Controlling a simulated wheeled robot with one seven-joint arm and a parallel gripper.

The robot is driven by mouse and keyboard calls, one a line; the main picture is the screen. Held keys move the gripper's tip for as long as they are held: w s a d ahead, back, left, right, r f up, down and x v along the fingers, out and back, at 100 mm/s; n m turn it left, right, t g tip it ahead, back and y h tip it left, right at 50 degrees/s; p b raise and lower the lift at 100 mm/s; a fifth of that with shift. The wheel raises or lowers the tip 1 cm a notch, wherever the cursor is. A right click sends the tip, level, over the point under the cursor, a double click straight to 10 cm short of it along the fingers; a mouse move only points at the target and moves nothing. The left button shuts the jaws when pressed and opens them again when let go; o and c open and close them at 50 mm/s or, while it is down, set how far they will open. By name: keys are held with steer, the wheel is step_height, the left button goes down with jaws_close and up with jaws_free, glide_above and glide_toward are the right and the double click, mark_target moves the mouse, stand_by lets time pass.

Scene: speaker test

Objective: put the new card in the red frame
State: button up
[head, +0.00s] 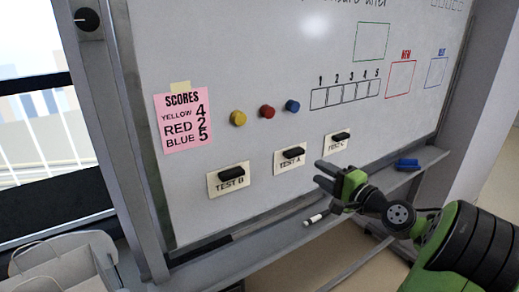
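The red frame (401,62) is a drawn outline at the upper right of the whiteboard, with a small red word above it that looks like "NEW". It is empty. Three cards hang low on the board, each with a black holder: TEST B (220,189), TEST A (289,164) and one that seems to read TEST C (335,148). None is visibly marked as new. My gripper (319,174) is in front of the board, just below the TEST C card. Its two fingers are apart with nothing seen between them.
A green frame (387,43) and a blue frame (437,58) flank the red one; a numbered box row (345,95) is left. A pink score note (183,141) and yellow, red and blue round magnets (267,112) are on the board. The ledge holds a marker (316,217) and blue eraser (407,164).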

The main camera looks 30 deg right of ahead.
mark_target(297, 154)
steer(key=w+p, duration=0.1)
steer(key=w, duration=0.4)
steer(key=w+p, duration=0.2)
steer(key=w, duration=0.2)
steer(key=shift+w+r, duration=0.2)
steer(key=shift+w, duration=0.15)
jaws_close()
